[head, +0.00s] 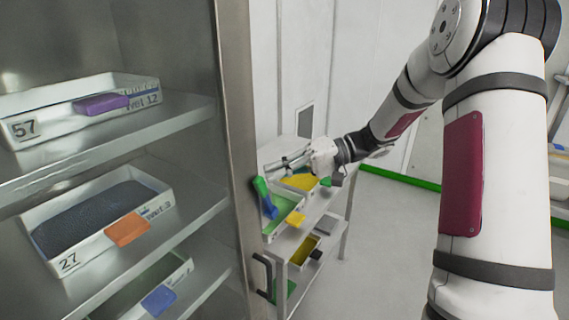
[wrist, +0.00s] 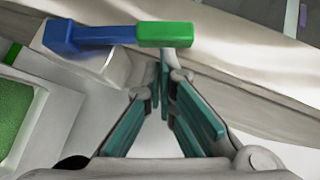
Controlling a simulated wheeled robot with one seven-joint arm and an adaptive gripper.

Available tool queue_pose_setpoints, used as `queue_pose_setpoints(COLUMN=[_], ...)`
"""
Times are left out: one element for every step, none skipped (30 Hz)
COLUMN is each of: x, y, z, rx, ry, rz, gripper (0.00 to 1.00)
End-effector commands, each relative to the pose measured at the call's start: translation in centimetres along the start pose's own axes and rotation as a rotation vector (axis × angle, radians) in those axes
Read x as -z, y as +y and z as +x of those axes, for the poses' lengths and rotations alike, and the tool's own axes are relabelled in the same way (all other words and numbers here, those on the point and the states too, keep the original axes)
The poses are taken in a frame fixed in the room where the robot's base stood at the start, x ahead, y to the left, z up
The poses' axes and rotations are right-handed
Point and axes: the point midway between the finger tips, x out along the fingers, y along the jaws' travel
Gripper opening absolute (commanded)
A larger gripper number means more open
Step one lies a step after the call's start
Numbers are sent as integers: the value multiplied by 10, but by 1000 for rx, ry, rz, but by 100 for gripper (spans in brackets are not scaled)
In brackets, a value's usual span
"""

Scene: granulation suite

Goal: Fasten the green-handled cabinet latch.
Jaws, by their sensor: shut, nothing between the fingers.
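The cabinet latch is a blue lever (head: 269,208) with a green handle (head: 260,187), on the edge of the cabinet frame (head: 236,150). In the head view the green end points up and slightly left. In the wrist view the blue lever (wrist: 90,38) lies on the left and the green handle (wrist: 165,35) on the right, across the top. My gripper (head: 272,166) is just beyond the green handle in the head view. In the wrist view its teal fingers (wrist: 164,70) are shut and empty, tips close to the handle's underside. I cannot tell whether they touch it.
A grey cabinet on the left holds white trays (head: 140,85) on shelves. A black pull handle (head: 263,277) is below the latch. A rack (head: 335,215) with green and yellow trays stands behind the frame, under my gripper. Open floor (head: 400,250) lies to the right.

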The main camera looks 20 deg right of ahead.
Motion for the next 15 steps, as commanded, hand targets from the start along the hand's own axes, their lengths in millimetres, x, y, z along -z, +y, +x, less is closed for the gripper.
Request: queue_pose_setpoints(x=[-1,-1,-1,-1,-1,-1,-1,-1,-1,-1,-1,-3,-4,-6,-8], y=[0,0,0,0,0,0,0,0,0,0,-1,-2,-3,-5,-6], z=[1,1,1,1,1,1,1,1,1,1,2,2,4,5,6], rx=[0,0,0,0,0,0,0,0,0,-1,-5,-14,-24,-36,-54], ry=[0,0,0,0,0,0,0,-1,-1,-1,-1,-1,-1,-2,-2], rz=[0,-1,-1,-1,-1,-1,-1,-1,-1,-3,-7,-16,-25,-36,-55], gripper=[0,0,0,0,0,0,0,0,0,0,0,0,0,0,0])
